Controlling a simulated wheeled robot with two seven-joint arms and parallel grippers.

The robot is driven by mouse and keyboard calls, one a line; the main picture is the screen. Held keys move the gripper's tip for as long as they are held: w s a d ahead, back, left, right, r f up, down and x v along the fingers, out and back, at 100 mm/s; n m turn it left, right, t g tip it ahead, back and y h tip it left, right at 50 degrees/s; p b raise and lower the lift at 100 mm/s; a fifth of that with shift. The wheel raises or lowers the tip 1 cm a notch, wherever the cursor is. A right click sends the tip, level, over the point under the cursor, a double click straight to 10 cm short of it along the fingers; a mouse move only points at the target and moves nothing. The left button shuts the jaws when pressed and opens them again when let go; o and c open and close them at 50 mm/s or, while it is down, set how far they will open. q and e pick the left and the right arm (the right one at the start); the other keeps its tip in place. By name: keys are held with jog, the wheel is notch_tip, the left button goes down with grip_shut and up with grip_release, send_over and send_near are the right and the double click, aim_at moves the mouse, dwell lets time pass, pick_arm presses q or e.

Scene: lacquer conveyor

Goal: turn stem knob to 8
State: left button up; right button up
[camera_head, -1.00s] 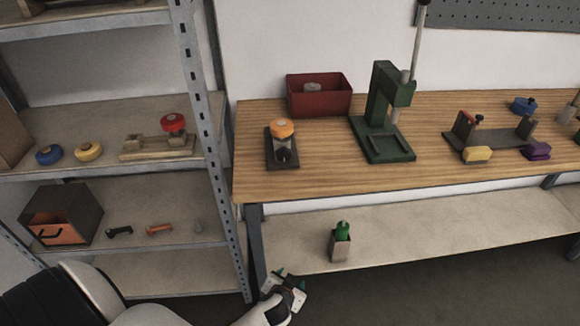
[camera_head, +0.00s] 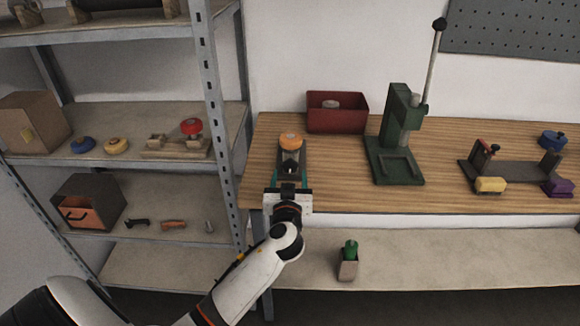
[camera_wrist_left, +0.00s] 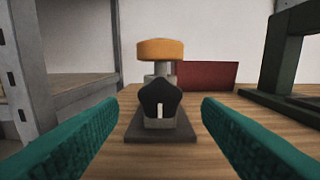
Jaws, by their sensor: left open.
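The stem knob seems to be the black lobed knob (camera_wrist_left: 160,98) with a white mark, facing me on a dark base plate (camera_wrist_left: 178,129). An orange round knob (camera_wrist_left: 164,49) sits on top of the same fixture; it also shows in the head view (camera_head: 290,141). I cannot read any numbers. My left gripper (camera_head: 289,181) is at the table's front edge, just in front of the fixture. Its teal fingers are open, one on each side of the black knob in the left wrist view, with nothing between them. My right gripper is not in view.
A red bin (camera_head: 336,112) stands behind the fixture and a green press (camera_head: 395,145) to its right. A metal shelf post (camera_head: 213,100) is close on the left. A green bottle in a holder (camera_head: 348,262) stands on the lower shelf. Wood around the fixture is clear.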

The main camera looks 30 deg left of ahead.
aim_at(290, 168)
pick_arm(q)
jog(key=shift+x, duration=1.9)
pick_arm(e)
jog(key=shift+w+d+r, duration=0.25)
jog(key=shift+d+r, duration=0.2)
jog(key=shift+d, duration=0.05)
pick_arm(q)
jog(key=c, duration=1)
jog(key=shift+f, duration=0.1)
